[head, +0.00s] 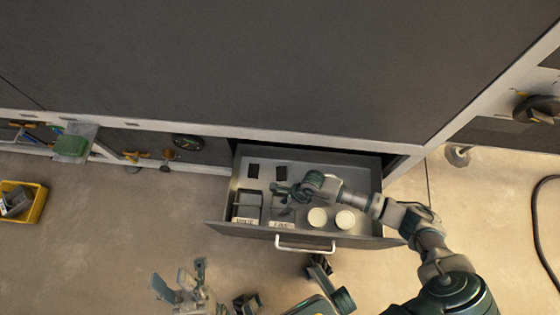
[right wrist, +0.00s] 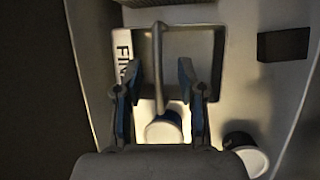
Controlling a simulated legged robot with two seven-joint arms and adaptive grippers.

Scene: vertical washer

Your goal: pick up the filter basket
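The filter basket (head: 281,224) labelled "FINE" sits in the open grey drawer, partly hidden by my right gripper in the head view. In the right wrist view the basket (right wrist: 208,50) is a grey open box with a white label on its left side, the word cut off after "FIN". Its upright handle (right wrist: 157,55) stands between the fingers of my right gripper (right wrist: 158,88). Those fingers are open, with a gap on each side of the handle. My left gripper (head: 181,279) is open and empty, in front of the drawer to the left.
A second labelled basket (head: 246,208) stands to the left in the drawer (head: 350,168). Two white round-topped containers (head: 317,217) (head: 345,219) stand to the right. The drawer front has a white handle (head: 305,247). A yellow bin (head: 36,205) is on the floor at far left.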

